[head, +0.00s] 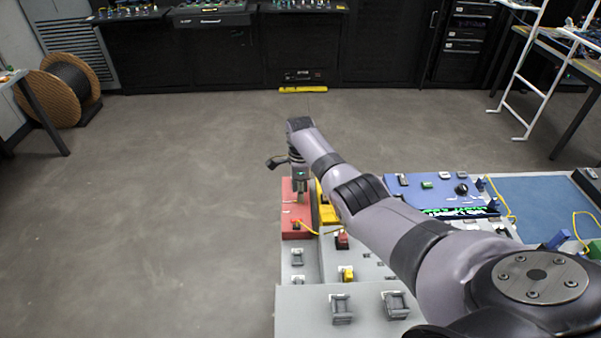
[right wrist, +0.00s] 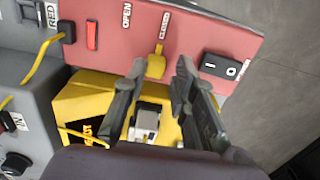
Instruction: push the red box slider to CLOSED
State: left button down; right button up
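The red box (head: 293,222) stands on the grey bench at the left end of my right arm's reach. In the right wrist view its red face (right wrist: 200,37) carries an OPEN label and a second label that is hard to read. A yellow slider knob (right wrist: 156,64) sits below that second label, to the right of OPEN. My right gripper (right wrist: 161,74) has its two dark fingers apart, with the knob seen between and just beyond their tips. Contact cannot be told. In the head view the right gripper (head: 299,186) is over the red box. My left gripper is not in view.
A black I/O switch (right wrist: 220,67) and a red rectangle (right wrist: 92,35) sit on the same face. A yellow box (right wrist: 85,100) with a white-and-black part (right wrist: 145,121) lies below the fingers. A blue panel (head: 433,190) stands right; open floor lies left.

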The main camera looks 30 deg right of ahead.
notch_tip(320, 180, up, 11)
jog(key=shift+f, duration=0.2)
jog(key=shift+f, duration=0.1)
dwell(0.5)
